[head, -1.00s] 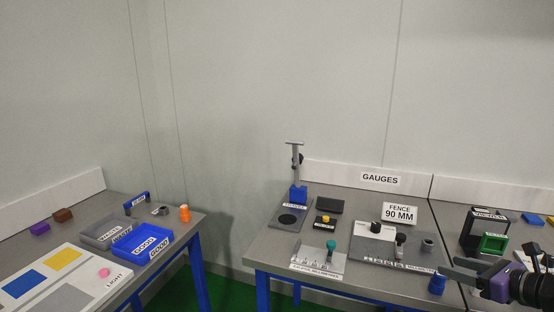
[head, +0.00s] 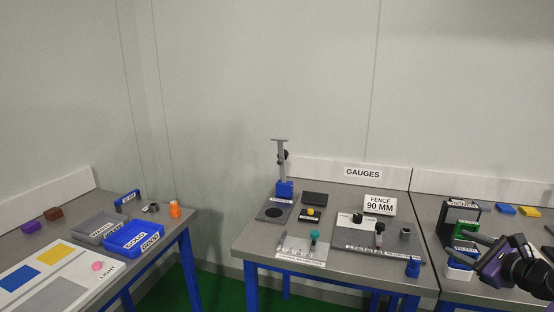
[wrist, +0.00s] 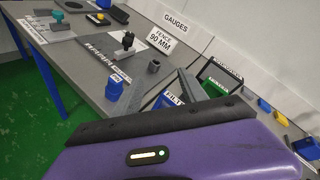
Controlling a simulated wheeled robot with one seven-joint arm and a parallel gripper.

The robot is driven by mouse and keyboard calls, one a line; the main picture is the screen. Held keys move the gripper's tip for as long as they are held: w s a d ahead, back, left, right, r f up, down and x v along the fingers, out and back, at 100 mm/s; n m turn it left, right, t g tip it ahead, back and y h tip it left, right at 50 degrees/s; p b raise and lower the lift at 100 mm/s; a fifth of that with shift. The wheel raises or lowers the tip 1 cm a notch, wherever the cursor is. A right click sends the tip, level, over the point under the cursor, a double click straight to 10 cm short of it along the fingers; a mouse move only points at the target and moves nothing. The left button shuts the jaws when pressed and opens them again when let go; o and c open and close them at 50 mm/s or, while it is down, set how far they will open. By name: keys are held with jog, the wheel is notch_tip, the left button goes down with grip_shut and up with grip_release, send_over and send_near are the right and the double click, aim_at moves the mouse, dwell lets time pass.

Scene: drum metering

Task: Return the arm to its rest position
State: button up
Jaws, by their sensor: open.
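My gripper (head: 462,248) is at the right of the head view, in front of the right-hand table's edge, with its two grey fingers apart and nothing between them. In the wrist view the fingers of my gripper (wrist: 162,90) reach forward over the purple wrist housing. My arm shows as purple and black parts at the lower right of the head view.
The gauges table (head: 250,240) carries a blue-based stand (head: 284,188), a fence plate (head: 350,233) and a "FENCE 90 MM" sign (head: 380,205). A black box with a green frame (head: 461,215) stands behind my gripper. The left table holds a blue tray (head: 134,238). Green floor lies between the tables.

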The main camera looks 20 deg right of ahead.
jog(key=s+a+f+n+h, duration=0.7)
jog(key=s+a+n, duration=0.25)
jog(key=n, duration=0.35)
jog(key=s+a+n+y, duration=0.4)
jog(key=s+a+n, duration=0.4)
jog(key=s+a, duration=0.6)
jog(key=s+a+n+y, duration=0.4)
jog(key=s+a+n, duration=0.5)
jog(key=s+a, duration=0.5)
jog(key=a, duration=0.5)
jog(key=shift+s+a+f+y, duration=0.3)
jog(key=shift+s+f, duration=0.05)
jog(key=shift+s, duration=0.05)
jog(key=shift+o, duration=0.4)
